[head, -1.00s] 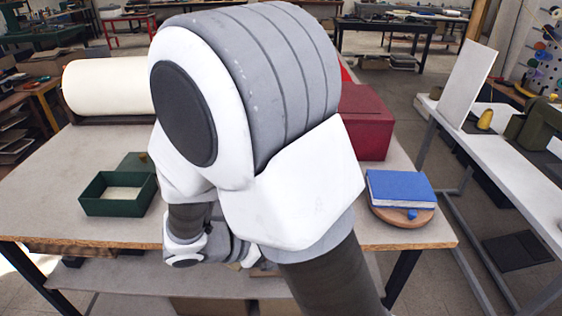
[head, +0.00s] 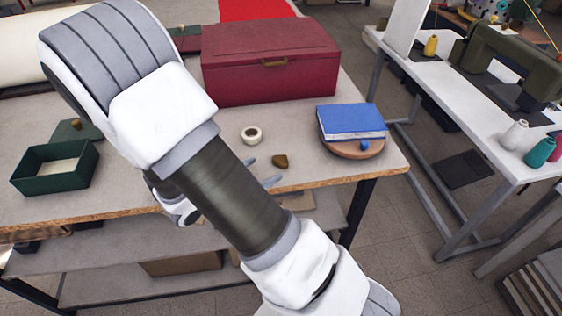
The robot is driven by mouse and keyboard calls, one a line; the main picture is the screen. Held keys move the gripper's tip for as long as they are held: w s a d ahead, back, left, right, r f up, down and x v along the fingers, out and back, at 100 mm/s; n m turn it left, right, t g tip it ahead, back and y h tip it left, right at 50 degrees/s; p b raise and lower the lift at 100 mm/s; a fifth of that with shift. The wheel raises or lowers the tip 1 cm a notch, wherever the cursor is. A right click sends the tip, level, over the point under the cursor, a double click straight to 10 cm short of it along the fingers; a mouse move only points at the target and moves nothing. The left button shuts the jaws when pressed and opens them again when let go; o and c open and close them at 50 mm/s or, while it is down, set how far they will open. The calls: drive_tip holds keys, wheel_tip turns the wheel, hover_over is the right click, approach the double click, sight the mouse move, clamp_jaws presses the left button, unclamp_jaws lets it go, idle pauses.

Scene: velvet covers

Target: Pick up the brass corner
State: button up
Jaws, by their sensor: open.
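A small brownish-gold piece, which looks like the brass corner (head: 280,161), lies on the worktable near its front edge, right of the arm. My gripper (head: 262,172) is mostly hidden behind my own forearm. Two grey fingertips show past the forearm, spread apart, just left of the brass corner. The gripper is open, and nothing shows between the fingertips. I cannot tell how high they are above the tabletop.
A roll of pale tape (head: 252,135) lies behind the brass corner. A blue book (head: 350,121) rests on a round wooden board (head: 352,149) at the right. A maroon box (head: 268,62) stands behind. A green open box (head: 54,170) is at the left.

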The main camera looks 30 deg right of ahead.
sight(279, 161)
drive_tip(key=shift+r+x, duration=0.15)
drive_tip(key=shift+x, duration=1.35)
drive_tip(key=shift+r+x, duration=0.1)
drive_tip(key=shift+x, duration=1.35)
drive_tip(key=shift+s+d, duration=0.1)
drive_tip(key=shift+d, duration=0.05)
drive_tip(key=c, duration=1.4)
drive_tip(key=shift+r, duration=0.55)
drive_tip(key=r, duration=0.3)
drive_tip(key=shift+s+d+r, duration=0.2)
drive_tip(key=shift+s+r, duration=0.05)
drive_tip(key=shift+r, duration=0.05)
drive_tip(key=s+d+r+p, duration=0.2)
drive_tip(key=p, duration=0.3)
drive_tip(key=s+d+r+p, duration=0.2)
drive_tip(key=s+p, duration=0.1)
drive_tip(key=p, duration=0.2)
drive_tip(key=s+d+r+p, duration=0.2)
drive_tip(key=s+d+p, duration=0.1)
drive_tip(key=p, duration=0.2)
drive_tip(key=shift+s+r, duration=0.1)
drive_tip(key=shift+r, duration=0.15)
